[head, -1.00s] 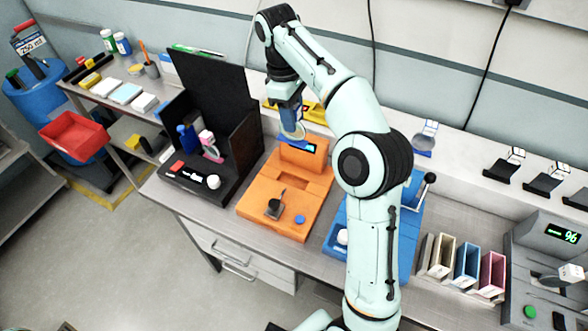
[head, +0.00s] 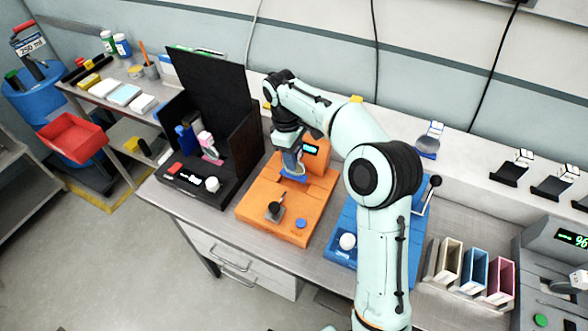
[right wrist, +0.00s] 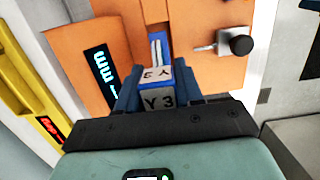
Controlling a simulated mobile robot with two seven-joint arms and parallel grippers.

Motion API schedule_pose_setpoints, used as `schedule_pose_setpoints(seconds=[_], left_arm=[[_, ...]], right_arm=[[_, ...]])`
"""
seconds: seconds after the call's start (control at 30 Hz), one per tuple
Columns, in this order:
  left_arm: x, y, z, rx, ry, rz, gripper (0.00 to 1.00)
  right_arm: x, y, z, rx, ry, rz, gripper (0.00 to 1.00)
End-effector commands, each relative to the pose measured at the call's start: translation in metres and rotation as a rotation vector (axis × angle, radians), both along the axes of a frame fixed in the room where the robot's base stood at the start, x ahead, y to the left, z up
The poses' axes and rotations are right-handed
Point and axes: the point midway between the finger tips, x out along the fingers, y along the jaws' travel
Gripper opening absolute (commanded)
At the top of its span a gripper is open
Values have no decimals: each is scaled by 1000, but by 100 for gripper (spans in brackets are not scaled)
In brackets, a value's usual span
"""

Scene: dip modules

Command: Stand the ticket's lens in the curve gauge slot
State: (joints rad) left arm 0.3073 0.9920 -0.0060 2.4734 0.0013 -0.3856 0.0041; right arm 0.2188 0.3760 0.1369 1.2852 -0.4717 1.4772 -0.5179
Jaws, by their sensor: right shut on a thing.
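The orange gauge (head: 262,193) sits on the bench with a lit display (head: 310,148), a black knob and a blue button. In the right wrist view its display (right wrist: 100,73) reads "mm", and a narrow slot (right wrist: 157,45) shows just past the fingertips. My right gripper (head: 293,168) is low over the gauge's recess, in front of the display. It is shut on a lens by its white, blue-edged tag (right wrist: 158,100), marked Y3, in the right wrist view (right wrist: 155,82). The lens's lower part is hidden, so I cannot tell whether it is in the slot. My left gripper is not in view.
A black-backed station (head: 210,90) stands close left of the gauge. A blue device (head: 340,250) with a lever is close right, partly behind my arm. Lens stands (head: 427,147) line the back shelf. Coloured holders (head: 473,270) and a grey device (head: 550,265) are further right.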

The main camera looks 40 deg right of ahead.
Motion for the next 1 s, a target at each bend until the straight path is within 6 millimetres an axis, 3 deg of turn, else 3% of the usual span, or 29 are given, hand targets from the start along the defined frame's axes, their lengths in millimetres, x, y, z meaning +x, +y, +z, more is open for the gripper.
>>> schedule_pose_setpoints(seconds=[0.2,0.3,0.73,0.77,0.83,1.0], left_arm=[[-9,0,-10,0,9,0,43],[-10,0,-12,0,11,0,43],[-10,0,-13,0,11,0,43],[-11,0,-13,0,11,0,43],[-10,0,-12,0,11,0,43],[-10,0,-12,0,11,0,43]], right_arm=[[-1,0,-41,1,4,0,5],[-1,0,-51,1,3,0,5],[0,0,-55,0,1,0,5],[0,0,-56,0,1,0,39],[0,0,-55,0,1,0,61],[0,0,-55,0,1,0,61]])
